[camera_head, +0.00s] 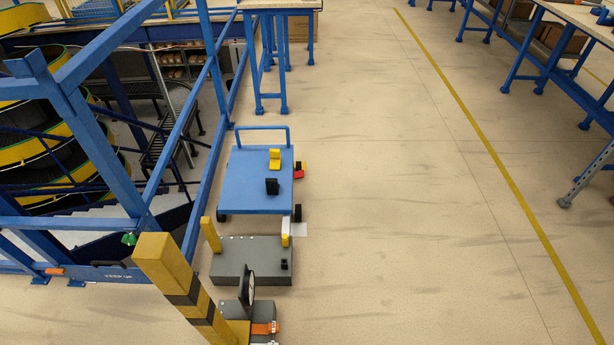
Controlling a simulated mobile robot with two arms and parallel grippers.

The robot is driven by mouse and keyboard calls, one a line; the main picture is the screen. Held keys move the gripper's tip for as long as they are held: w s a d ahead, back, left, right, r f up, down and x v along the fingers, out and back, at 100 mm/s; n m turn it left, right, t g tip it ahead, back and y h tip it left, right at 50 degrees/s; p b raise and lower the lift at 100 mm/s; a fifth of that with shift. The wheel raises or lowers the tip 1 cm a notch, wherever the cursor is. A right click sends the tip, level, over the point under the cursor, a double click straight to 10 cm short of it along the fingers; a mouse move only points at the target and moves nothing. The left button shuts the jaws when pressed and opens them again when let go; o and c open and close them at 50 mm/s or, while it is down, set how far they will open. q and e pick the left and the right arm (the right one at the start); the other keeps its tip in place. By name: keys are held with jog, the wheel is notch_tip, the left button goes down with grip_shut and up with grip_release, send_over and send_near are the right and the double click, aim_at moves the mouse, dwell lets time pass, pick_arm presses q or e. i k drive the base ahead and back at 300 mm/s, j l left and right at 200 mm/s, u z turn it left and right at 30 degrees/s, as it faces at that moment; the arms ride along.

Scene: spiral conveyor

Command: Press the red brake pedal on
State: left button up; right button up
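A small red part (299,174), which looks like the brake pedal, sticks out at the right edge of the blue cart (245,200). A black part sits just above it. It is too small to tell whether the pedal is up or pressed down. Neither of my grippers is in view.
A yellow block (274,159) and a black block (271,186) stand on the cart. A grey platform (250,262) and a yellow-and-black post (172,275) are in front of it. Blue railing (215,125) runs along the left. The floor (400,200) right of the cart is clear.

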aim_at(297, 175)
jog(key=i+l, duration=0.1)
jog(key=l, duration=0.35)
jog(key=i+l, duration=0.2)
jog(key=l, duration=0.15)
jog(key=i+l, duration=0.2)
jog(key=l, duration=0.15)
jog(key=i+l, duration=0.15)
jog(key=l, duration=0.2)
jog(key=i+l+u, duration=0.1)
jog(key=l, duration=0.25)
jog(key=i+l+u, duration=0.1)
jog(key=i, duration=1.85)
